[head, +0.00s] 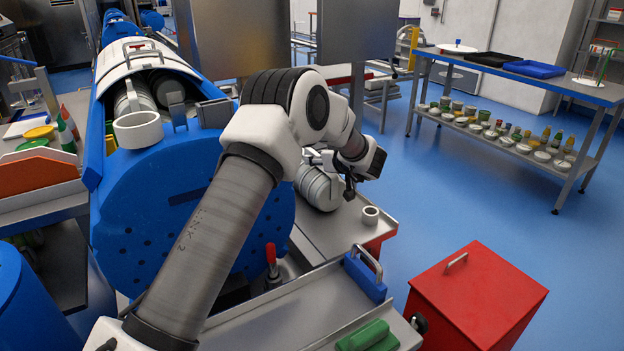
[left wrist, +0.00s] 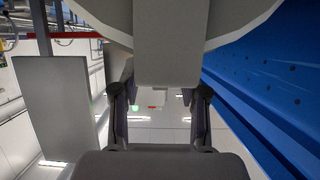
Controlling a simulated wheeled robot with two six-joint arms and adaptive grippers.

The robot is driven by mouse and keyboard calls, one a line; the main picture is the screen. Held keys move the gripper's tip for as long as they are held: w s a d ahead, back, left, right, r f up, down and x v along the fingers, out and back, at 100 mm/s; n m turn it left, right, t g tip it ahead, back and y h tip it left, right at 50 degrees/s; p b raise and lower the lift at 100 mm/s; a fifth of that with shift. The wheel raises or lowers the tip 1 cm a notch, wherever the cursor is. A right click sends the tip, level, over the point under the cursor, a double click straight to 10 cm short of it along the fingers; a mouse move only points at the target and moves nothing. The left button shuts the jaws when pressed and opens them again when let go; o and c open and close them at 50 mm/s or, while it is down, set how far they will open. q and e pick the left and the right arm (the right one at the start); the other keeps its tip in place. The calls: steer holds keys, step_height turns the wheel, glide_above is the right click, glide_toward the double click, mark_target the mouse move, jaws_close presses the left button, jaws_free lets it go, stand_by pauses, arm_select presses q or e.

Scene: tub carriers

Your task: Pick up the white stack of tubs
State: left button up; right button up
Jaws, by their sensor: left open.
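A white ribbed stack of tubs (head: 318,187) lies on its side on the grey bench top, right of the blue drum's round end in the head view. My arm hides part of it. My left gripper (head: 349,183) is beside the right end of the stack, mostly hidden by its own wrist. In the left wrist view the two dark fingers of my left gripper (left wrist: 159,115) stand apart, with nothing held between them. I cannot tell whether the gripper touches the stack. My right gripper is not in view.
The big blue drum (head: 150,215) stands close left of my arm. A small white ring (head: 370,215) sits right of the stack. A blue block with a handle (head: 365,275) and a red cabinet (head: 478,295) are nearer. Blue floor (head: 450,205) is clear at right.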

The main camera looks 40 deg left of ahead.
arm_select(q)
steer(key=shift+x, duration=0.8)
steer(key=shift+d+r, duration=0.1)
steer(key=shift+d, duration=0.05)
steer(key=shift+d+r, duration=0.1)
steer(key=shift+c, duration=1.3)
jaws_close()
steer(key=shift+r, duration=0.1)
